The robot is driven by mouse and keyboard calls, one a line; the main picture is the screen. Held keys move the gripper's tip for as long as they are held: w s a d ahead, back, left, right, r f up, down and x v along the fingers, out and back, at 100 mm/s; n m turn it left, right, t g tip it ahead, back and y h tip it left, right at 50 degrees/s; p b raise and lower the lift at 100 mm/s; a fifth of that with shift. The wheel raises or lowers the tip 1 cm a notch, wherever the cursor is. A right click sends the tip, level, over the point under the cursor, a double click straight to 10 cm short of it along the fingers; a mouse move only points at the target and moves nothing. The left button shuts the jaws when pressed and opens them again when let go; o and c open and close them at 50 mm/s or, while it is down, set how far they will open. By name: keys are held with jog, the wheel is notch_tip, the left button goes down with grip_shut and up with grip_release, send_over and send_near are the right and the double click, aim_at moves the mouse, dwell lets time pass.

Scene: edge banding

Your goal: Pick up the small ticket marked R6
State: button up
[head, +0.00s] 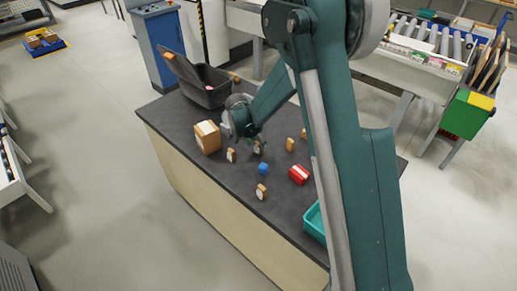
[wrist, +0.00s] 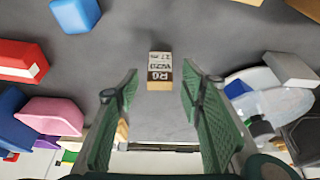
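The small ticket marked R6 (wrist: 159,71) is a tan block with a white and brown printed face. It stands near the middle of the wrist view, in the gap just beyond my fingertips and touching neither. My gripper (wrist: 157,92) is open, with one green finger on each side of that gap and nothing held. In the head view my gripper (head: 246,132) hangs low over the dark table (head: 222,182). A small tan ticket (head: 257,148) shows just below it there; its marking is too small to read.
Other small tan tickets stand around, one at left (head: 231,155) and one in front (head: 261,191). A cardboard box (head: 207,138), blue cube (head: 263,168), red block (head: 299,174), open dark bin (head: 213,96) and teal tray (head: 314,222) share the table.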

jog(key=shift+x, duration=1.35)
jog(key=shift+c, duration=0.2)
jog(key=c, duration=0.8)
